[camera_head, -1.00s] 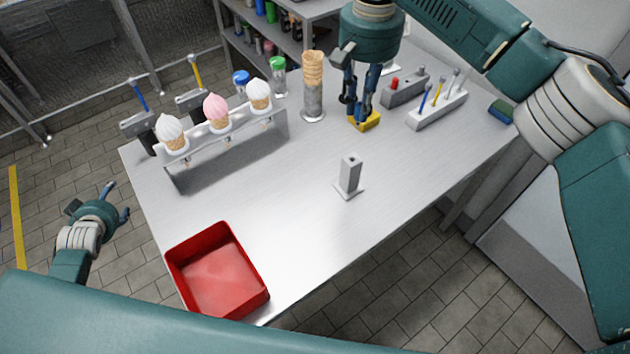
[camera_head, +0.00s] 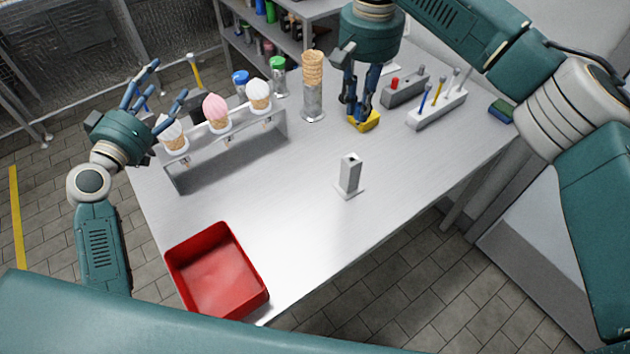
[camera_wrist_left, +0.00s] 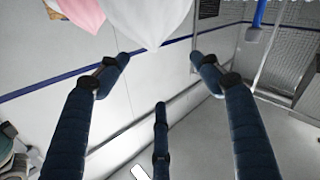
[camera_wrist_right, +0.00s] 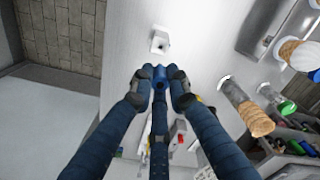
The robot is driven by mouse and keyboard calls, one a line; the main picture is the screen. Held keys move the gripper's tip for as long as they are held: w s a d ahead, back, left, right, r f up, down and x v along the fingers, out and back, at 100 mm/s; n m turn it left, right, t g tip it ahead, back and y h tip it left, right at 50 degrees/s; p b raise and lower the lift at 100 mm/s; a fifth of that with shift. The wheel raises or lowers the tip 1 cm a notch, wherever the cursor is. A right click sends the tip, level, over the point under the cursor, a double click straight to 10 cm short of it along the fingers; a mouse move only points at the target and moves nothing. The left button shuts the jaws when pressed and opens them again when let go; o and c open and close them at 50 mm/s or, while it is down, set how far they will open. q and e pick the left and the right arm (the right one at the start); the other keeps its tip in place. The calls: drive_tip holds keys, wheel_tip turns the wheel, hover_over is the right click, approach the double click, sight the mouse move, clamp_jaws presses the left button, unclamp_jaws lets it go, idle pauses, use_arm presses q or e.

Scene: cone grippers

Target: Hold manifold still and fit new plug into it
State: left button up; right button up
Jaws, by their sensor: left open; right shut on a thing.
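I cannot tell which thing is the manifold. A grey block with a red knob (camera_head: 403,90) stands at the back right, and an upright pale post with a hole in its top (camera_head: 350,176) stands mid-table. My right gripper (camera_head: 357,118) points down beside a yellow block (camera_head: 372,121), which it partly covers. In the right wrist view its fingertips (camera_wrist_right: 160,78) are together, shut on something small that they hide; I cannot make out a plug. My left gripper (camera_head: 155,82) is open and empty, fingers up, beside the cone rack; it also shows in the left wrist view (camera_wrist_left: 160,75).
The rack (camera_head: 230,150) holds several ice-cream cones at the left. A tall cone stands on a metal cylinder (camera_head: 313,105). A white holder with tools (camera_head: 440,110) is at the right. A red tray (camera_head: 217,270) lies in front. The table middle is mostly clear.

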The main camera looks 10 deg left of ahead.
use_arm(q)
drive_tip(key=w+d+f+m+h, duration=0.1)
drive_tip(key=d+m+h, duration=0.25)
drive_tip(key=d, duration=0.75)
drive_tip(key=m+g+h, duration=0.6)
drive_tip(key=m+g, duration=0.3)
drive_tip(key=m, duration=0.2)
approach(347, 176)
drive_tip(key=x, duration=1.2)
drive_tip(key=shift+w, duration=0.1)
drive_tip(key=shift+c, duration=0.2)
clamp_jaws()
drive_tip(key=shift+f, duration=0.1)
